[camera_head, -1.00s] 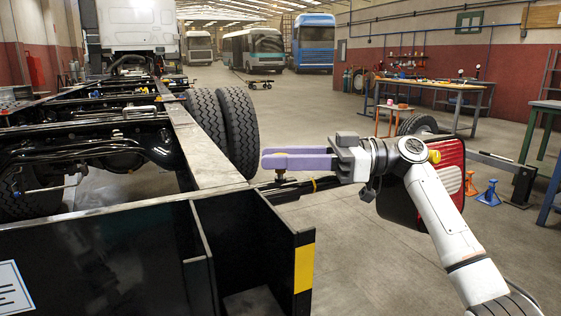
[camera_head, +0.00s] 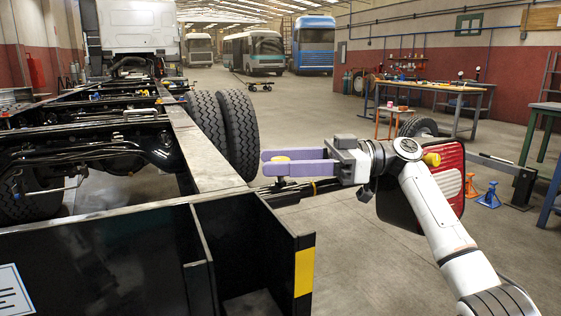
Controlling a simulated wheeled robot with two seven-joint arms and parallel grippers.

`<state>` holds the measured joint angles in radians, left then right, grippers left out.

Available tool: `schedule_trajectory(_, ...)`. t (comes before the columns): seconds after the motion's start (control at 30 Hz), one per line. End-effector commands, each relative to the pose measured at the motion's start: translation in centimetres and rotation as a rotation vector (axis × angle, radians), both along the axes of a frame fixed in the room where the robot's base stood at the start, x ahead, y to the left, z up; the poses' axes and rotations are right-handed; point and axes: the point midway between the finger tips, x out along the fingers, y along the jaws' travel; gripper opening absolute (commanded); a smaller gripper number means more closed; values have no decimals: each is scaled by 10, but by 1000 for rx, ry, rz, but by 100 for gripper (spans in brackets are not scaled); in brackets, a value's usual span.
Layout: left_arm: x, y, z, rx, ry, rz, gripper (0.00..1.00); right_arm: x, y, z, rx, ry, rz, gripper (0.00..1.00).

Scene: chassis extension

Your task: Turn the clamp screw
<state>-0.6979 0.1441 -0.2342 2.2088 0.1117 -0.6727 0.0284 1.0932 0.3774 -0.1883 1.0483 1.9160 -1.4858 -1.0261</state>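My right gripper (camera_head: 282,161) has two purple fingers that point left, above the black bar beside the chassis rail (camera_head: 205,155). The fingers are apart, one behind the other. A small yellow round head (camera_head: 281,158), which looks like the clamp screw, shows between them near their tips. The near finger hides its lower part. I cannot tell whether the fingers touch it. My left gripper is not in view.
A dark panel with a red and white lamp (camera_head: 450,178) stands behind my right arm. A black box-shaped frame end with a yellow strip (camera_head: 304,271) is in front. Twin tyres (camera_head: 240,130) stand beyond the gripper.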

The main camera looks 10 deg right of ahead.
Motion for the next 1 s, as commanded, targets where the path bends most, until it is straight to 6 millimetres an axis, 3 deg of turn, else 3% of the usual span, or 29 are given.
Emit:
schedule_trajectory(0.27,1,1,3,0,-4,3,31,0,0,11,2,-3,0,46)
schedule_trajectory(0.7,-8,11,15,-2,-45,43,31,0,0,89,1,-3,-1,46)
schedule_trajectory(1.0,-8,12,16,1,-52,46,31,0,0,101,1,1,0,46)
